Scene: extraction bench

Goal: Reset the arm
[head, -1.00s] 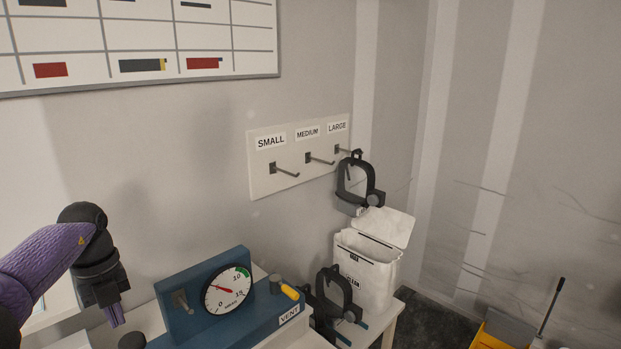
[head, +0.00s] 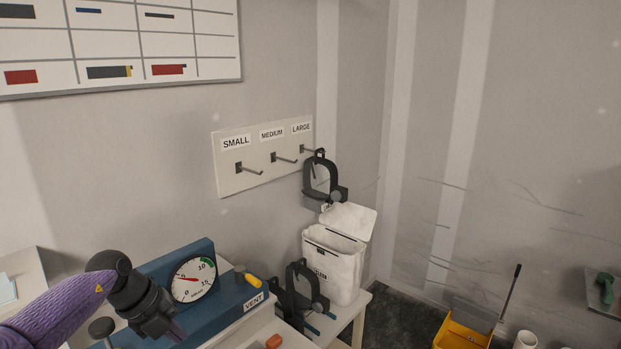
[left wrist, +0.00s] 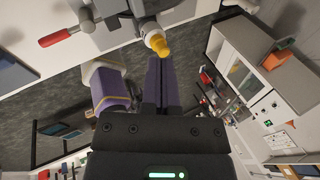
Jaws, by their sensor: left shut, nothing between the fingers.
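My left gripper (head: 178,336) is shut and empty, in front of the left part of the blue gauge panel (head: 215,319) in the head view. My purple left arm comes in from the lower left. In the left wrist view the two dark purple fingers (left wrist: 164,62) lie together. A yellow-tipped part (left wrist: 158,43) appears close beyond the fingertips; I cannot tell whether they touch. My right gripper is not in view.
A yellow bucket (head: 462,333) stands on the floor.

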